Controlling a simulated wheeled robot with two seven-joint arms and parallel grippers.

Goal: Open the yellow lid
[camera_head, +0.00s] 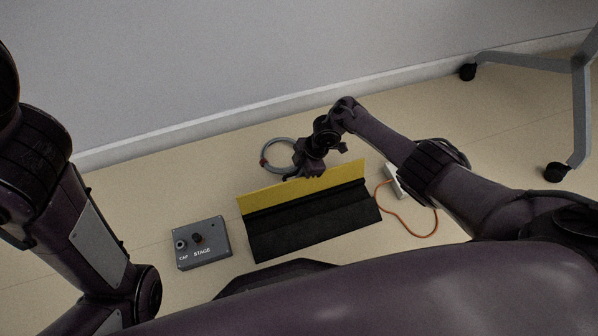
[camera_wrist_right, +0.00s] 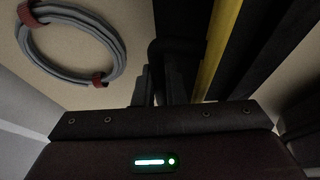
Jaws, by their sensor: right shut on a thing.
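The yellow lid (camera_head: 275,194) is a long strip along the far side of a black box (camera_head: 315,222) on the floor in the head view. It stands up at an angle from the black part. My right gripper (camera_head: 310,172) is at the lid's far upper edge, near its middle, and is shut on it. In the right wrist view the lid shows as a yellow strip (camera_wrist_right: 218,50) beside the dark fingers (camera_wrist_right: 172,85); the exact contact is hard to see there. My left arm is at the left of the head view, with its gripper out of view.
A grey box marked "STAGE" (camera_head: 214,252) with knobs lies left of the black box. A coiled grey cable (camera_head: 268,148) lies behind the lid. A white power strip (camera_head: 394,178) with an orange cord (camera_head: 400,222) lies to the right. A wall and wheeled furniture legs (camera_head: 579,110) stand beyond.

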